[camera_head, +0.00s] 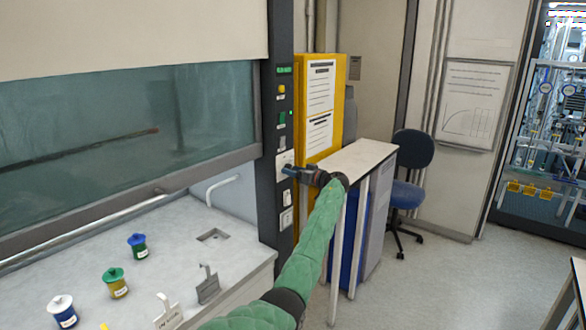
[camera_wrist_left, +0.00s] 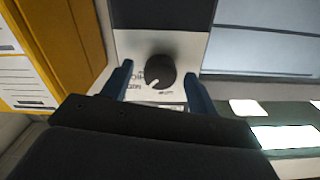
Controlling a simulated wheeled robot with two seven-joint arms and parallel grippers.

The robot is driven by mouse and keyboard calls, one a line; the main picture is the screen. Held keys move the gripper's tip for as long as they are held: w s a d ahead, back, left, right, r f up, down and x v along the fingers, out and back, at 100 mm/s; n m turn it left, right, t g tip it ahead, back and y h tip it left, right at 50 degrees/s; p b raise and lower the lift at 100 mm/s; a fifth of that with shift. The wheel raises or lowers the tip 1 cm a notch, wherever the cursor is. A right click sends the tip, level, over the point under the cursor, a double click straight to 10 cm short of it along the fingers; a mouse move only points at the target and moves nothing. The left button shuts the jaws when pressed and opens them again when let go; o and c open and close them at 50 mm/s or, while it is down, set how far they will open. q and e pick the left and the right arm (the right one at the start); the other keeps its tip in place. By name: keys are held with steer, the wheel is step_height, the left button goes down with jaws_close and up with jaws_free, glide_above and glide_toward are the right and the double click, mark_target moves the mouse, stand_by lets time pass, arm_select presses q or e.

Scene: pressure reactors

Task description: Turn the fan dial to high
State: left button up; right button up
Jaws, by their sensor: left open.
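The fan dial is a round black knob (camera_wrist_left: 158,73) with a white pointer mark, on a pale plate (camera_wrist_left: 190,50) in the left wrist view. Small printed labels sit around the knob, too blurred to read fully. My left gripper (camera_wrist_left: 158,88) is open, with one blue finger on each side of the knob; I cannot tell whether they touch it. In the head view my left gripper (camera_head: 290,170) is at the dark control column (camera_head: 268,190) of the fume hood and hides the knob. My right gripper is not in view.
The control column carries buttons and switches (camera_head: 281,118) above the gripper and sockets (camera_head: 286,208) below. A yellow cabinet (camera_head: 336,90) and a narrow white table (camera_head: 355,158) stand to the right. Several small jars (camera_head: 114,283) stand on the hood worktop (camera_head: 185,240).

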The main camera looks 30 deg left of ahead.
arm_select(q)
steer(key=shift+a, duration=0.3)
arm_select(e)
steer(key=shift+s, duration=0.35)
arm_select(q)
steer(key=c, duration=1)
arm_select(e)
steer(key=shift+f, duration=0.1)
arm_select(q)
steer(key=shift+f, duration=0.1)
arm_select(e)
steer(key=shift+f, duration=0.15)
